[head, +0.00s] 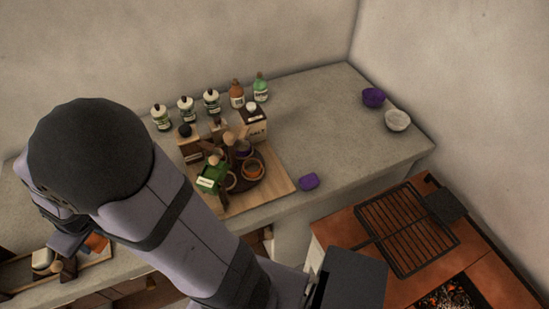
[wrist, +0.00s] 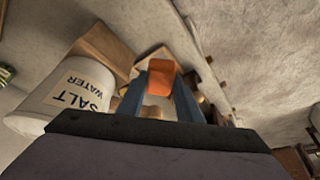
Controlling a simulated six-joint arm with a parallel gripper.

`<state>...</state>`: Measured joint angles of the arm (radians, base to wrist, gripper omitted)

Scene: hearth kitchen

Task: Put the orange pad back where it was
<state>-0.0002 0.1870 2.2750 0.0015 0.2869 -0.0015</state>
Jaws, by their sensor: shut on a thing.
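The orange pad (wrist: 160,77) is gripped between the two blue fingers of my gripper (wrist: 162,92) in the wrist view. In the head view the orange pad (head: 97,242) shows at the lower left, beside my gripper (head: 72,236) and above or by a wooden tray (head: 100,254). My arm covers part of that area. I cannot tell whether the pad touches anything beneath it. A purple pad (head: 309,182) lies on the grey counter near its front edge, right of a wooden board (head: 277,183).
A white tub marked "SALT WATER" (wrist: 68,97) stands close left of my gripper in the wrist view. The board holds crowded pots and a green box (head: 212,176). Several bottles stand behind. Purple (head: 373,97) and white (head: 397,120) bowls sit right; the counter's middle right is clear.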

